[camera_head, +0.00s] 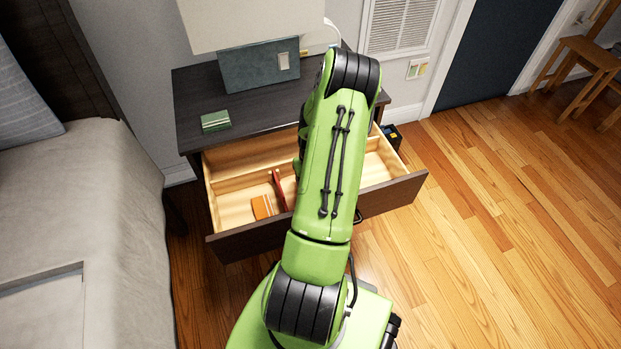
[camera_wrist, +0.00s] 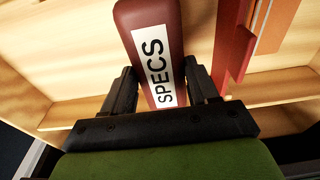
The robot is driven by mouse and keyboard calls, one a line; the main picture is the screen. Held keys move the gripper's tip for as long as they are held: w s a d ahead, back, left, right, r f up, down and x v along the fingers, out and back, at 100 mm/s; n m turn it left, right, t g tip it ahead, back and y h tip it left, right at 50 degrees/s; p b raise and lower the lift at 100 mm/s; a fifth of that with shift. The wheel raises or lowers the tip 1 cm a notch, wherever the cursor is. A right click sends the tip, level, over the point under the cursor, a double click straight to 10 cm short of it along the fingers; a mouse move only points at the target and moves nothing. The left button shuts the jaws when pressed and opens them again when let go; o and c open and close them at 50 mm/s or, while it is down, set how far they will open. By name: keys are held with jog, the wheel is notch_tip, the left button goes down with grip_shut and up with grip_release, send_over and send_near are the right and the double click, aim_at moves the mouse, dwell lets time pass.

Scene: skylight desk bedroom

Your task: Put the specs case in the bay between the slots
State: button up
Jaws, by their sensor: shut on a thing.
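The specs case is a dark red, rounded case (camera_wrist: 157,22) with a white label reading SPECS. In the wrist view my gripper (camera_wrist: 162,88) is shut on it, with one black finger on each side. The case is over the pale wooden inside of an open drawer (camera_head: 232,212); its height above the drawer floor is unclear. In the head view my green arm hides the gripper and the case. Wooden dividers (camera_head: 250,178) split the drawer into compartments. The middle of the drawer is hidden behind my arm, so I cannot tell which compartment the case is over.
A red upright piece (camera_head: 279,190) and an orange item (camera_head: 261,207) are in the drawer, beside the held case in the wrist view. A green block (camera_head: 215,121) and a dark panel (camera_head: 259,65) are on the desk (camera_head: 190,95). A bed (camera_head: 85,210) stands left.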

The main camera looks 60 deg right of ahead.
jog(key=shift+f+b, duration=0.5)
jog(key=shift+f, duration=1.4)
dwell(0.6)
jog(key=o, duration=1.2)
jog(key=c, duration=0.3)
jog(key=shift+c, duration=0.2)
jog(key=shift+r+p, duration=4.15)
jog(key=shift+r, duration=1.65)
